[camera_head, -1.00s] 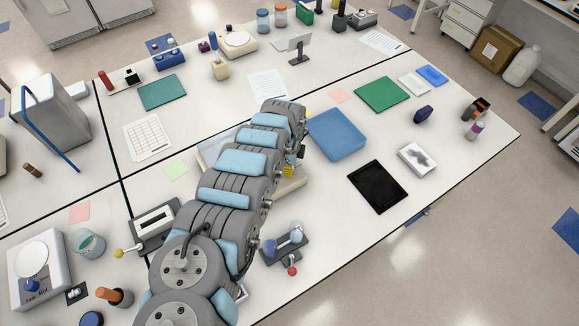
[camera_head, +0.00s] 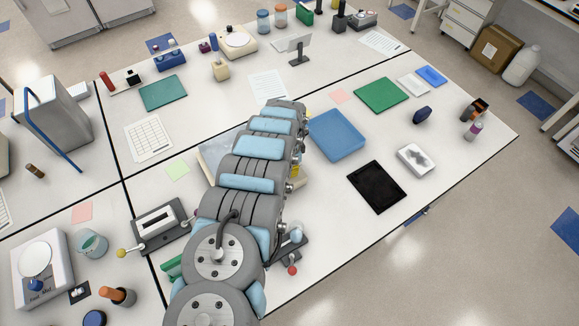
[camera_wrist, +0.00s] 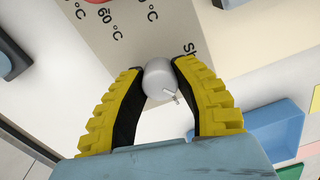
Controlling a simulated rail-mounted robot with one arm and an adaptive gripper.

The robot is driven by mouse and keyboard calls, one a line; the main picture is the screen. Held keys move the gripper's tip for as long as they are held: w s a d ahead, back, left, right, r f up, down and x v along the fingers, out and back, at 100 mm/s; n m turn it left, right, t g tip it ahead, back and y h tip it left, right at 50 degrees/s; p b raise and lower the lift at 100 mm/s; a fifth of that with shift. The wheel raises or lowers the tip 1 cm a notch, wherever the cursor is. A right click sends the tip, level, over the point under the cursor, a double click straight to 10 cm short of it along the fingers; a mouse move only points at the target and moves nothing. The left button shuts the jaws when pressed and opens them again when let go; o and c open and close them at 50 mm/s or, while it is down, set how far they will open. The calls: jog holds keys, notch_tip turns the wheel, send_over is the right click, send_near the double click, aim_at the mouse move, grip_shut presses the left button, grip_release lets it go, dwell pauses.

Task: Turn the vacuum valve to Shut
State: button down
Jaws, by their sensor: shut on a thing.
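In the wrist view my gripper (camera_wrist: 160,70) has its two yellow-ridged, black-lined fingers closed on a rounded grey knob (camera_wrist: 158,84). A small pale pointer sticks out of the knob at its lower right. The knob sits in front of a beige-grey panel (camera_wrist: 125,38) with black printing, including "60 °C" and other "°C" marks. A word beginning with "S" beside the knob is partly hidden by the right finger, so I cannot read it whole. In the head view my arm covers the gripper and the knob, and most of the pale device (camera_head: 212,158) under it.
A blue tray (camera_head: 337,135) and a black tablet (camera_head: 377,187) lie right of my arm. A grey device with a slot (camera_head: 160,222) stands to its left. A small stand with a red ball (camera_head: 292,270) is partly hidden by my arm. Bench between the tray and tablet is clear.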

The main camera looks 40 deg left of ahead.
jog(key=n+b, duration=0.1)
jog(key=n, duration=0.4)
jog(key=shift+f+n, duration=0.1)
jog(key=shift+n, duration=0.2)
jog(key=n+b, duration=0.1)
jog(key=n, duration=0.4)
jog(key=shift+n, duration=0.3)
jog(key=c, duration=0.7)
grip_release()
jog(key=shift+c, duration=0.2)
jog(key=shift+r, duration=0.2)
notch_tip(320, 180, up, 12)
jog(key=shift+f, duration=0.15)
dwell(0.5)
